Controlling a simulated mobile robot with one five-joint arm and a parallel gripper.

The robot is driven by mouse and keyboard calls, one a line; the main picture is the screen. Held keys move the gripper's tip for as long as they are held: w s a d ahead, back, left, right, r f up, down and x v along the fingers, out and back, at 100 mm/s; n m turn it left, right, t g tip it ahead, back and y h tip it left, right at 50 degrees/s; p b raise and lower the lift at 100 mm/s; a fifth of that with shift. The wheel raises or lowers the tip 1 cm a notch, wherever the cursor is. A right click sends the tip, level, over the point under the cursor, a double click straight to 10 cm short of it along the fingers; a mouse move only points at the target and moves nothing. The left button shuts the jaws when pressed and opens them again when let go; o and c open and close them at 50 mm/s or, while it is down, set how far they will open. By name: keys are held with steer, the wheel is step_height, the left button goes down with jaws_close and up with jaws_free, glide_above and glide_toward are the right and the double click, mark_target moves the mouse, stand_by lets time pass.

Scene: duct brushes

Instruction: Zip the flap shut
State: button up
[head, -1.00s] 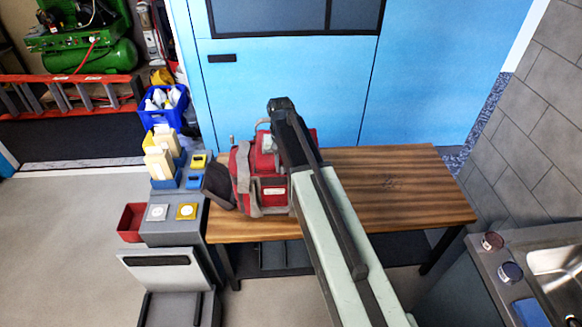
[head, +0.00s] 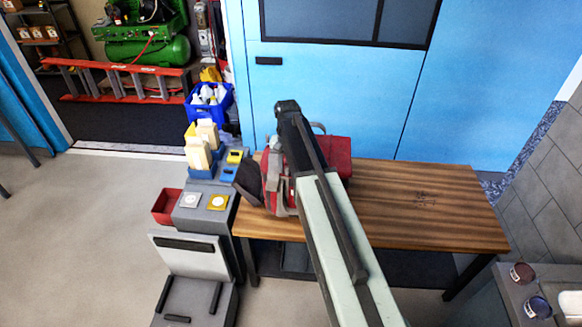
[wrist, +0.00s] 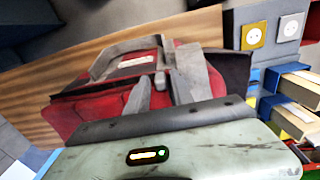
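A red and grey tool bag (head: 336,157) stands on the left part of the wooden bench. Its dark flap (head: 247,182) hangs out from its left end, open. In the wrist view the red bag (wrist: 90,105) lies beyond my gripper, with grey straps across its top and the dark flap (wrist: 237,68) at the right. My gripper (wrist: 160,88) points at the bag with its two grey fingers apart. A small grey piece shows beyond the gap; I cannot tell whether it is a zip pull or whether anything touches it. In the head view my arm hides the bag's middle.
The wooden bench (head: 430,205) is bare right of the bag. A grey stand with a white and a yellow square plate (head: 217,202) and blue bins is close on the left. A red bin (head: 166,207) is beside it. A blue wall (head: 340,90) rises behind.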

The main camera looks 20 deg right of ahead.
mark_target(287, 167)
steer(key=shift+s, duration=0.1)
step_height(287, 167, up, 8)
steer(key=p, duration=0.8)
steer(key=shift+a+f, duration=0.1)
